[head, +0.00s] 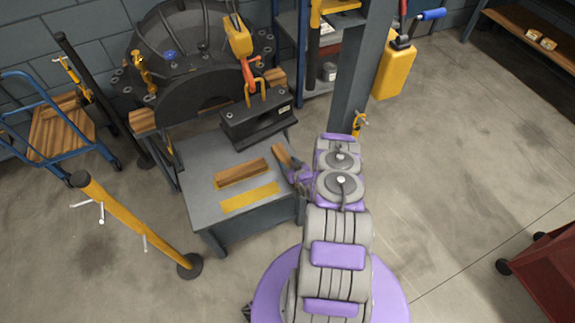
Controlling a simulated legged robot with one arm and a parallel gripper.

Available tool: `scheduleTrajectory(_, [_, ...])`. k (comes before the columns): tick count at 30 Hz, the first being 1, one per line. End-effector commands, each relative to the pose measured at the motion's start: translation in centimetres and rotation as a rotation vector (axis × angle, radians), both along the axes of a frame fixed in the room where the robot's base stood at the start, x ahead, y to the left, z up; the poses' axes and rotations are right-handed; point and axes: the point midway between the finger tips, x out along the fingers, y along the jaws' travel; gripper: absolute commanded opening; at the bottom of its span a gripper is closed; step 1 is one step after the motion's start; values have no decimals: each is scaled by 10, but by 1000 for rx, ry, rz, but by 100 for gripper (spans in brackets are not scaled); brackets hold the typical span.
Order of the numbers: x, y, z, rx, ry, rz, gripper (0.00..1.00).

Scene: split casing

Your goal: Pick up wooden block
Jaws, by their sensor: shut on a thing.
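My gripper (289,168), at the end of my purple and grey arm, is at the right edge of the grey table (205,190). It is shut on a wooden block (282,155), which sticks out beyond the fingers toward the upper left. I cannot tell whether this block touches the table. A second, longer wooden block (242,173) lies flat on the table to the left of my gripper, with a yellow strip (249,196) in front of it. The fingers are small and partly hidden by the wrist.
A dark split casing (165,85) stands behind the table, with a black lifting block (257,120) and yellow-orange hoist (238,38) close behind my gripper. A grey post (352,90) rises behind my arm. A yellow post (140,225) stands front left.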

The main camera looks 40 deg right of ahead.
Motion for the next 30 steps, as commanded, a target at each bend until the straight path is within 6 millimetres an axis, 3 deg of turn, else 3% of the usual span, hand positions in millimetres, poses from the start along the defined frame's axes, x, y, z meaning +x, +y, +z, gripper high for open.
scheduleTrajectory(4, [-1,-1,-1,0,1,-3,14])
scheduleTrajectory(19, [-1,-1,10,0,0,-3,13])
scheduleTrajectory(23, [0,-1,23,-1,-2,-3,13])
scheduleTrajectory(30, [0,0,68,-3,-4,-1,13])
